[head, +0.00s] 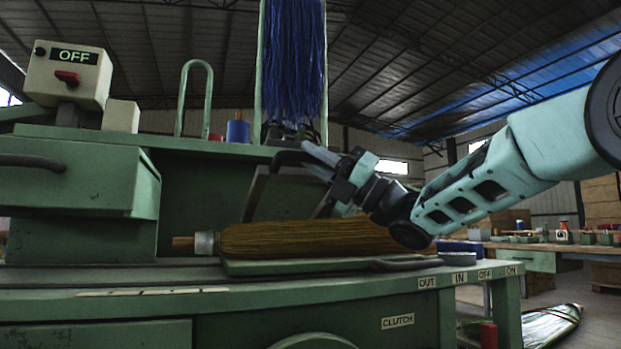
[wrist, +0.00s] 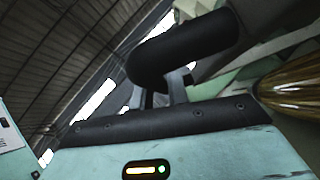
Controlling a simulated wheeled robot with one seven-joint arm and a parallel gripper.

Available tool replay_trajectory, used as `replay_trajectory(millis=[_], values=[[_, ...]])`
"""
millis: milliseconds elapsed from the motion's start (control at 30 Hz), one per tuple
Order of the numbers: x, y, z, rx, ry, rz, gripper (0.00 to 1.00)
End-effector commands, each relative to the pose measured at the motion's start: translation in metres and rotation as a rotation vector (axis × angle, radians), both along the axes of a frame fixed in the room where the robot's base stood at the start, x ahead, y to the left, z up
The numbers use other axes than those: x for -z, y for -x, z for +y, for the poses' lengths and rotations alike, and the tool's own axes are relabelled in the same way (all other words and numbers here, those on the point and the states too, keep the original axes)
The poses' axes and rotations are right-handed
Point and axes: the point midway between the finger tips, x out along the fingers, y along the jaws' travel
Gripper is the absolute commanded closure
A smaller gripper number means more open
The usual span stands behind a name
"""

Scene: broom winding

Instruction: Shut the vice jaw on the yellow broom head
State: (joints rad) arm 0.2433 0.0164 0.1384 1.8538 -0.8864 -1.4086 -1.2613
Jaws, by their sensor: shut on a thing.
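The yellow broom head (head: 320,239) lies sideways on a green bed plate (head: 300,267), its wooden stick end (head: 182,243) pointing left. Its striped bristles also show at the right edge of the wrist view (wrist: 292,88). The vice jaw (head: 285,197) is a tilted green-grey plate behind and above the broom head, leaning back with a gap to it. My gripper (head: 312,154) is shut on the dark jaw handle (head: 289,157) at the top of the jaw. The handle fills the upper middle of the wrist view (wrist: 190,47). The fingertips are partly hidden behind it.
A switch box reading OFF (head: 68,76) stands at upper left. Blue bristles (head: 294,60) hang above the jaw. A dark lever (head: 407,263) lies at the bench front, near labels OUT, IN, OFF and ON. A green housing (head: 75,185) stands left of the broom.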

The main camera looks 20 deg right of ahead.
Motion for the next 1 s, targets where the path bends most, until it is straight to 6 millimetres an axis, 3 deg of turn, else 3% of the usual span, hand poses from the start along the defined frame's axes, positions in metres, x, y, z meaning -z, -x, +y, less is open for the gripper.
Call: replay_trajectory(millis=[33, 100, 433, 733, 767, 900, 1000], values=[[0.017, 0.003, -0.001, 0.003, -0.001, -0.023, 1.00], [0.026, 0.006, -0.001, 0.003, -0.001, -0.051, 1.00], [0.064, 0.016, -0.001, 0.001, -0.001, -0.182, 1.00], [0.092, 0.018, 0.000, -0.001, 0.003, -0.169, 1.00], [0.088, 0.017, 0.000, 0.000, 0.004, -0.168, 0.98], [0.084, 0.018, 0.000, 0.000, 0.002, -0.170, 0.62], [0.083, 0.018, 0.000, 0.000, 0.001, -0.172, 0.62]])
